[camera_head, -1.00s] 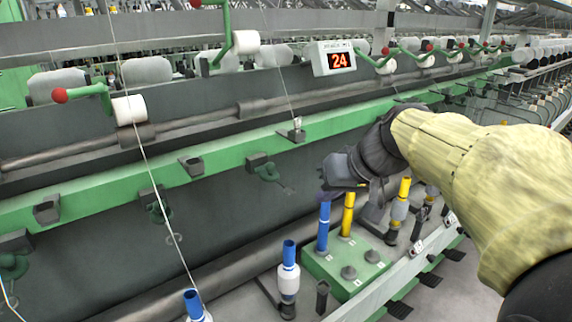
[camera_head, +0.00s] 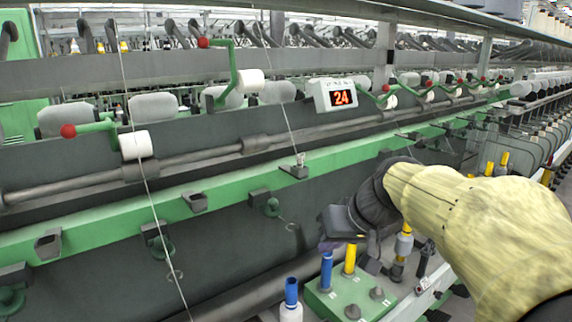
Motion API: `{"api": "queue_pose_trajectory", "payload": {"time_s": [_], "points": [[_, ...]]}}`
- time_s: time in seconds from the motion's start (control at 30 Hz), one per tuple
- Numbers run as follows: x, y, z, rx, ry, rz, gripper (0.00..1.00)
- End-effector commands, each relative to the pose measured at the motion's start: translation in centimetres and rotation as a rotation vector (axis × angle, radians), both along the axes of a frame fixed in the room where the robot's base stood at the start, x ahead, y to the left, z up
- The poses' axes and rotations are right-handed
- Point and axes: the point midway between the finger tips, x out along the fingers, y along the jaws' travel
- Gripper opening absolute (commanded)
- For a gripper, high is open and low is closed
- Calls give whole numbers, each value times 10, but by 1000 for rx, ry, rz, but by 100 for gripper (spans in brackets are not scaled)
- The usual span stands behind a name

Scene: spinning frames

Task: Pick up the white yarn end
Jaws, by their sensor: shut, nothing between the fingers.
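My gripper (camera_head: 328,241) is dark, at the end of my yellow-sleeved arm. It is shut with nothing in it, and appears just above the blue and yellow tubes. One thin white yarn (camera_head: 150,190) runs from the top left, past a white roller (camera_head: 136,145), to the bottom edge; its lower end is out of view. A second thin yarn (camera_head: 287,120) comes down to a small bracket (camera_head: 295,170) on the green rail, left of and above my gripper in the picture. I cannot tell which yarn has a loose end. No yarn touches my gripper.
A green box (camera_head: 340,304) holds a blue tube (camera_head: 326,271) and a yellow tube (camera_head: 349,259) below my gripper. The green rail (camera_head: 230,182) with brackets crosses the spinning frame. A display (camera_head: 333,95) reading 24 stands above it. Red-knobbed green levers (camera_head: 95,128) stick out.

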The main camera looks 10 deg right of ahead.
Motion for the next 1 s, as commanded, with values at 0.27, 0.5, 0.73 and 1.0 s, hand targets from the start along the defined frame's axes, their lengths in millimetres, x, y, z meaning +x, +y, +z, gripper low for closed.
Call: {"api": "queue_pose_trajectory", "payload": {"time_s": [0.27,0.5,0.73,1.0], "points": [[-42,15,-144,-178,234,-90,0],[-85,28,-211,-282,290,-75,0],[-89,29,-216,-288,289,-74,0],[-88,29,-216,-287,289,-75,36]]}}
